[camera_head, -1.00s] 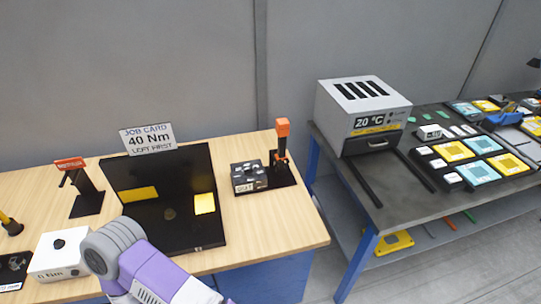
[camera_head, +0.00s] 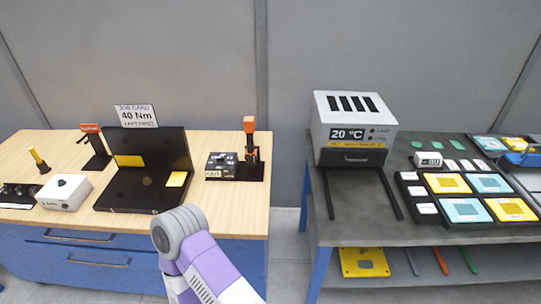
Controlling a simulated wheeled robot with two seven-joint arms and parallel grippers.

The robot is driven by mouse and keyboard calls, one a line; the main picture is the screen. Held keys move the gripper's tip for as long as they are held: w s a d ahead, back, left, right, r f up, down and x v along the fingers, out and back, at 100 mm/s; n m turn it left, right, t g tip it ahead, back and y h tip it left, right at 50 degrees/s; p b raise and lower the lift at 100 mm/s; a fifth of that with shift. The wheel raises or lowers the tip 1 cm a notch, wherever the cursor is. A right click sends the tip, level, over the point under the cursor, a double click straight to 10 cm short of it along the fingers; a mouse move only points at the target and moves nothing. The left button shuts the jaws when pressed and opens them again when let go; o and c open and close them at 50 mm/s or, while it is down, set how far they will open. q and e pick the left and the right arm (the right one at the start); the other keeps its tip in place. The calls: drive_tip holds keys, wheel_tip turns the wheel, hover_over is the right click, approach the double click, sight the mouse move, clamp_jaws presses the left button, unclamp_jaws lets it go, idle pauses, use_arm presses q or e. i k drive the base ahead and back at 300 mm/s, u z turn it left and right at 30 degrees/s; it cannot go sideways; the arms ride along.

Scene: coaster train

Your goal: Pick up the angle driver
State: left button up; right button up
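Two tool-like things stand on the wooden bench. An orange-topped black tool (camera_head: 250,140) stands upright on a black base at the bench's right end. A red-headed tool or holder (camera_head: 93,140) stands on a black stand at the left, with a small unreadable label. I cannot tell for certain which is the angle driver. A purple and grey link of my arm reaches up in front of the bench's front edge. Neither gripper shows, and nothing is seen held.
A job card (camera_head: 136,116) reading 40 Nm stands behind a black fixture (camera_head: 130,190). A black box (camera_head: 221,165) sits beside the orange-topped tool. A white box (camera_head: 64,192) and yellow-handled tool (camera_head: 39,160) are at left. A grey oven (camera_head: 352,128) stands on the right table (camera_head: 370,225).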

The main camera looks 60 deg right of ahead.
sight(249, 123)
drive_tip(key=z, duration=1.5)
